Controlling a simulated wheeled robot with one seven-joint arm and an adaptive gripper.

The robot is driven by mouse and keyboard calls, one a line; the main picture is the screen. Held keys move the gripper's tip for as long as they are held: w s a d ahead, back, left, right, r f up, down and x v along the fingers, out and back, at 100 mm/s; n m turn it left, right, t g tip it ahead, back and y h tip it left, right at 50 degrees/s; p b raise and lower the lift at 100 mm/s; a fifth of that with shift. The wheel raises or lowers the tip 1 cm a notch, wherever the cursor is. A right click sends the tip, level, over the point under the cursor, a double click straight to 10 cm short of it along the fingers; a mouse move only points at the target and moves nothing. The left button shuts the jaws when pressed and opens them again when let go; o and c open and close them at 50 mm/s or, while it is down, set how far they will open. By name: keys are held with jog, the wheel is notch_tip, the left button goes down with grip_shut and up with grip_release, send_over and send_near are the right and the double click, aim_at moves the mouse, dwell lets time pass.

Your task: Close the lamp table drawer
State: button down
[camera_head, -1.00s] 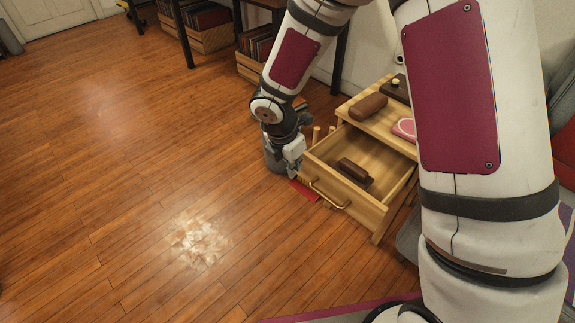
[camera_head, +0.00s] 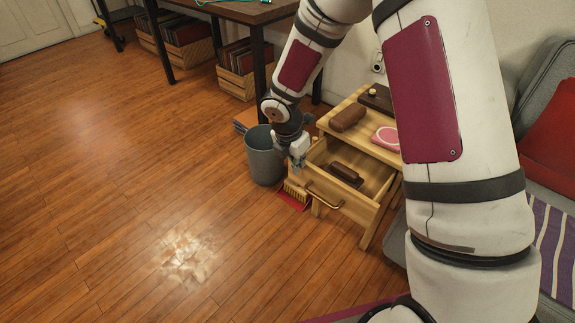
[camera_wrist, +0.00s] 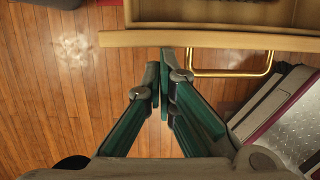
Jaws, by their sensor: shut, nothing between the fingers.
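The wooden lamp table (camera_head: 365,140) stands right of centre in the head view, with its drawer (camera_head: 332,203) pulled out. A brown block-like object (camera_head: 345,172) lies inside. The drawer front has a brass handle (camera_head: 322,196), which also shows in the wrist view (camera_wrist: 232,73). My gripper (camera_head: 298,168) is shut and empty, at the drawer's front left corner. In the wrist view my closed fingertips (camera_wrist: 163,58) point at the drawer front (camera_wrist: 225,40), left of the handle. Whether they touch it is unclear.
A grey bin (camera_head: 263,157) stands left of my gripper. A brush (camera_head: 295,191) and red dustpan lie on the floor below. A brown loaf-shaped object (camera_head: 348,118) and a pink item (camera_head: 386,138) sit on the tabletop. A grey sofa (camera_head: 545,110) is at right. The left floor is clear.

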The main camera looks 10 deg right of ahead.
aim_at(321, 142)
jog(key=w+d+p, duration=0.2)
jog(key=d, duration=0.1)
jog(key=w+d+p, duration=0.2)
jog(key=d, duration=0.1)
jog(key=w+d+p, duration=0.1)
jog(key=w+d, duration=0.1)
jog(key=d, duration=0.1)
jog(key=shift+w+d+p, duration=0.1)
jog(key=shift+w+p, duration=0.25)
jog(key=shift+p, duration=0.05)
